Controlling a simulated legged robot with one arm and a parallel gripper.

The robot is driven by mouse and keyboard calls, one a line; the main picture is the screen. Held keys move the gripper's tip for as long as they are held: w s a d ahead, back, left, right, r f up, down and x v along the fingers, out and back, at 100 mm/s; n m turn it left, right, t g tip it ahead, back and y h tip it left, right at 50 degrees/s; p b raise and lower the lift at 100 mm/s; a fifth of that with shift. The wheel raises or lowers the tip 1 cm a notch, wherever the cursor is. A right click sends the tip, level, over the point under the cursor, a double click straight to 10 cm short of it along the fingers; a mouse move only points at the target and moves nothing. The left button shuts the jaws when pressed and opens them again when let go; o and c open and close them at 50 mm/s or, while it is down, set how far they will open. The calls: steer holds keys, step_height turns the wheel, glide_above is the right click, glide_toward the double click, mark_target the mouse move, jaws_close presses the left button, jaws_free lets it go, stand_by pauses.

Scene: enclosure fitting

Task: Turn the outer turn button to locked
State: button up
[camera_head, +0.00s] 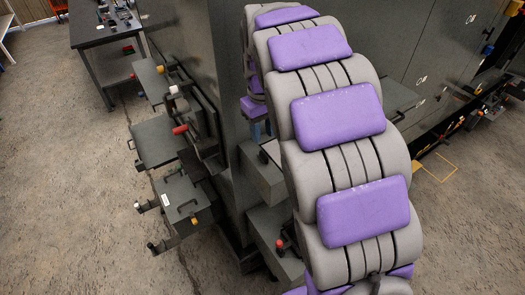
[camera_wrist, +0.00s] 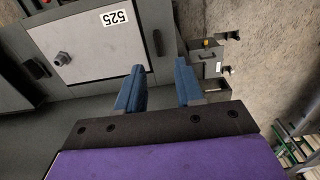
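In the wrist view a pale panel (camera_wrist: 96,50) labelled 525 has a round grey knob (camera_wrist: 62,58) near its left side. The knob may be the turn button; I cannot tell inner from outer, or how it is set. My gripper (camera_wrist: 160,78) is open, its two blue fingers apart with nothing between them. It is below and right of the knob in the picture, not touching it. In the head view the gripper's blue fingers (camera_head: 261,130) show partly beside a dark grey cabinet; my arm hides much of that area.
A dark handle (camera_wrist: 157,42) stands at the panel's right edge. In the head view, grey boxes with red and yellow knobs (camera_head: 180,130) jut from the cabinet (camera_head: 190,35) on the left. A workbench (camera_head: 100,30) stands behind. The floor (camera_head: 65,190) at left is clear.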

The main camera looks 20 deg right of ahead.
mark_target(264, 154)
step_height(264, 154, down, 9)
steer(key=shift+d+r, duration=0.15)
steer(key=shift+c, duration=0.2)
jaws_close()
stand_by(0.3)
